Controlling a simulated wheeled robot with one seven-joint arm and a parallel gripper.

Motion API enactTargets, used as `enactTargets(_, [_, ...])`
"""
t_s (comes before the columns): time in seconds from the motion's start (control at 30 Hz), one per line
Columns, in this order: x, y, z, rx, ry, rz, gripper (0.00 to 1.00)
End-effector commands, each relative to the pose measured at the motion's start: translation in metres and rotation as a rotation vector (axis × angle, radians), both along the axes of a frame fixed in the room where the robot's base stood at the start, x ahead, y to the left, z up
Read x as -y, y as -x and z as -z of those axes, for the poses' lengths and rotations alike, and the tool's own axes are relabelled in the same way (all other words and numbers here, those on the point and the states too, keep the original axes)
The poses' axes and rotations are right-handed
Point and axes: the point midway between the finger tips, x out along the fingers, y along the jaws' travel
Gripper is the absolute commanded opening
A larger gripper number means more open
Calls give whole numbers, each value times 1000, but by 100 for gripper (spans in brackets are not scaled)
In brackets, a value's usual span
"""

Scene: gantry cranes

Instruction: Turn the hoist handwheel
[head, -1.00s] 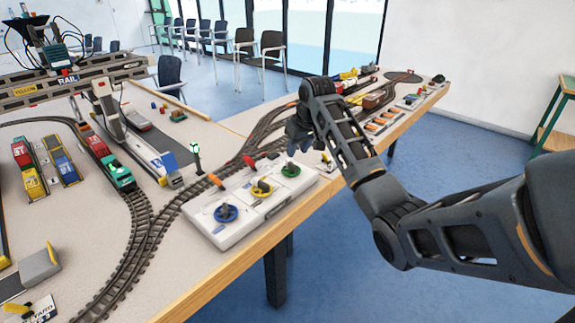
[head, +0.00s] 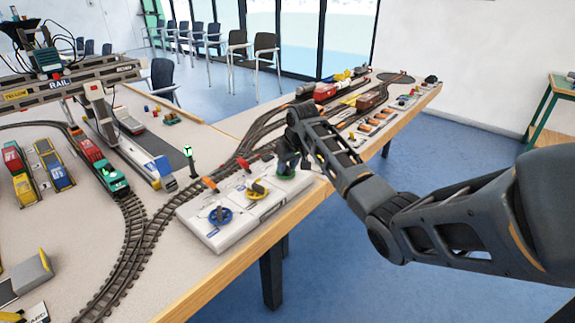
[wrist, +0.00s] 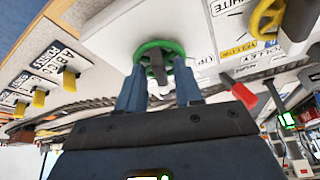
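A white control box (head: 225,240) at the table's front edge carries a blue handwheel (head: 220,217), a yellow handwheel (head: 256,191) and a green handwheel (head: 287,176). I cannot read which one is labelled hoist. My gripper (head: 289,160) points down at the green handwheel and partly hides it. In the wrist view, the green handwheel (wrist: 160,45) lies at the fingertips. My gripper's two fingers (wrist: 160,80) are apart, with the wheel's dark hub between them; I see no clear grip. The yellow handwheel (wrist: 264,20) shows at the upper right.
Curved model track (head: 150,225) runs behind the box. A gantry crane (head: 75,80) and a green signal (head: 189,157) stand further left.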

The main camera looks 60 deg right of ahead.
Motion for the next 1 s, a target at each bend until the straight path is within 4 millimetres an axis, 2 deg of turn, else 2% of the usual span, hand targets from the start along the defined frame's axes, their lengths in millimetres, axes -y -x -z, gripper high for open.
enactTargets(0.03, [0, 0, 0, 0, 0, 0, 30])
enactTargets(0.33, [0, 0, 0, 0, 0, 0, 1])
enactTargets(0.73, [0, 0, 0, -1, -1, -12, 0])
enactTargets(1.0, [1, 1, -1, 0, -2, -124, 0])
